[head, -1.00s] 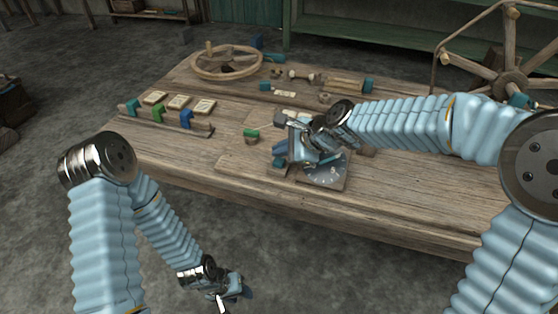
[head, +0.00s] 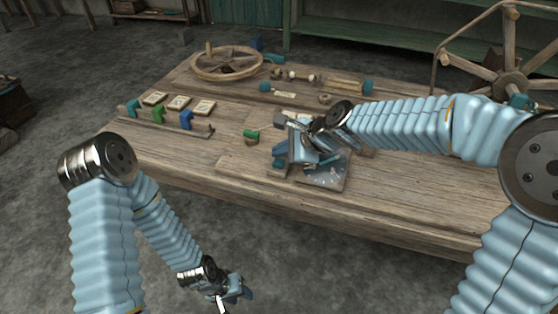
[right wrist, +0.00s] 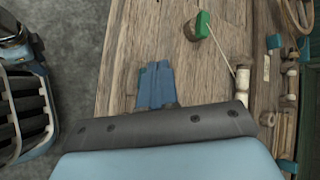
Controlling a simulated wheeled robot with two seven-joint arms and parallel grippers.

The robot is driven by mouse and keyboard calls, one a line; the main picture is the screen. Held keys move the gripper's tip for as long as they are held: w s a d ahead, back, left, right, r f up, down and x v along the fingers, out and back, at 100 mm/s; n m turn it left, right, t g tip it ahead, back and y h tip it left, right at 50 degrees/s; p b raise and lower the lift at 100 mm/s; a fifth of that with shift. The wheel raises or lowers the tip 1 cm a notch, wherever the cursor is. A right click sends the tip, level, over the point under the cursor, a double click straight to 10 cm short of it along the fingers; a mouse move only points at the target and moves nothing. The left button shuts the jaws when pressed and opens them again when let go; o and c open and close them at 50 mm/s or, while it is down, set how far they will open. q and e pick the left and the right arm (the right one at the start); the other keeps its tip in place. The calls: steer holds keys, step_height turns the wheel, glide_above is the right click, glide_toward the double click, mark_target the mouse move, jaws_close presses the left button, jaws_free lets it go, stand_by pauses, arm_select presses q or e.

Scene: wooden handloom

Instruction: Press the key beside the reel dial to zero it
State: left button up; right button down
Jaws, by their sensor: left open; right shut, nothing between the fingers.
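The reel dial (head: 325,176), a dark grey face with pale marks on a wooden plate, lies near the front edge of the bench. My right arm partly covers it. A teal block (head: 280,164), which looks like the key, sits just left of the dial. My right gripper (head: 279,152) is shut and empty, its blue fingers right at the block; I cannot tell whether they touch it. In the right wrist view the closed fingers (right wrist: 155,85) lie over bench wood, and the key and dial are hidden. My left gripper (head: 236,292) is open and empty, low in front of the bench.
A green-topped spool (head: 251,135) stands left of my right gripper. A rack (head: 180,125) with coloured clips and cards is at the left. A wooden wheel (head: 227,62) and several bobbins lie at the back.

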mark_target(282, 163)
steer(key=shift+f, duration=0.1)
stand_by(0.6)
steer(key=shift+f+b, duration=0.3)
steer(key=shift+f, duration=0.05)
steer(key=shift+f+b, duration=0.4)
steer(key=shift+f, duration=0.15)
stand_by(0.6)
steer(key=shift+r, duration=0.15)
steer(key=shift+r+p, duration=0.85)
steer(key=shift+p, duration=0.2)
steer(key=shift+r, duration=0.15)
step_height(282, 163, up, 5)
steer(key=p, duration=0.5)
